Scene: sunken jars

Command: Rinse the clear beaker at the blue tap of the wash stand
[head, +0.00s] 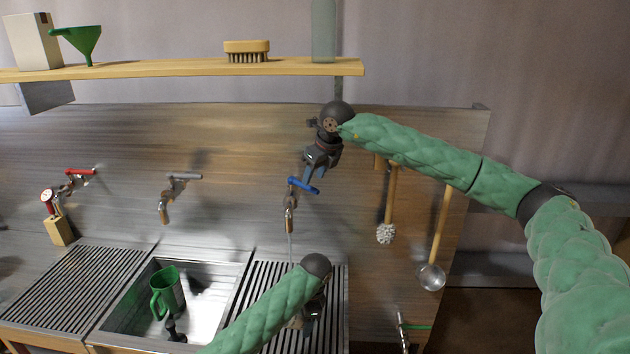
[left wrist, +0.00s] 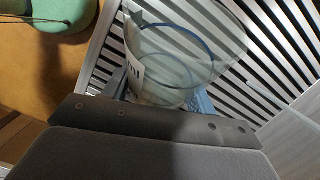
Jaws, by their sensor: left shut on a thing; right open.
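The clear beaker (left wrist: 172,60), with a blue line and a white label, is held between the fingers of my left gripper (left wrist: 160,100). In the head view my left gripper (head: 308,318) is low over the right slatted drainer, and its wrist hides most of the beaker. The blue tap (head: 290,200) is on the back panel above it. A thin stream of water (head: 290,247) falls from its spout and passes behind my left wrist; I cannot tell whether it enters the beaker. My right gripper (head: 309,176) is open at the blue lever (head: 303,186), touching or very close.
The sink (head: 215,285) holds a green mug (head: 168,292) and a dark object. A red tap (head: 70,185) with a padlock (head: 58,230) and a grey tap (head: 172,195) are left. A brush (head: 386,232) and ladle (head: 432,275) hang right. A shelf (head: 180,68) runs above.

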